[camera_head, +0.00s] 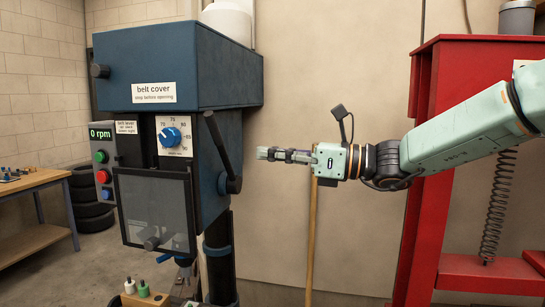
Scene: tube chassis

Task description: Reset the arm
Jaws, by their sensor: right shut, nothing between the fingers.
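My right arm (470,130) comes in from the right, pale green with dark joints, and reaches to the left in mid-air. Its gripper (262,154) points left with the fingers together and nothing between them. The fingertips are a little to the right of the drill press's black lever (217,140), and whether they are apart from it in depth is hard to judge. My left gripper is not in view.
A blue drill press (185,65) with a clear guard (155,207) and a "0 rpm" display stands on the left. A red steel frame (425,180) stands on the right. A workbench (30,182) and stacked tyres (92,200) are at the far left.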

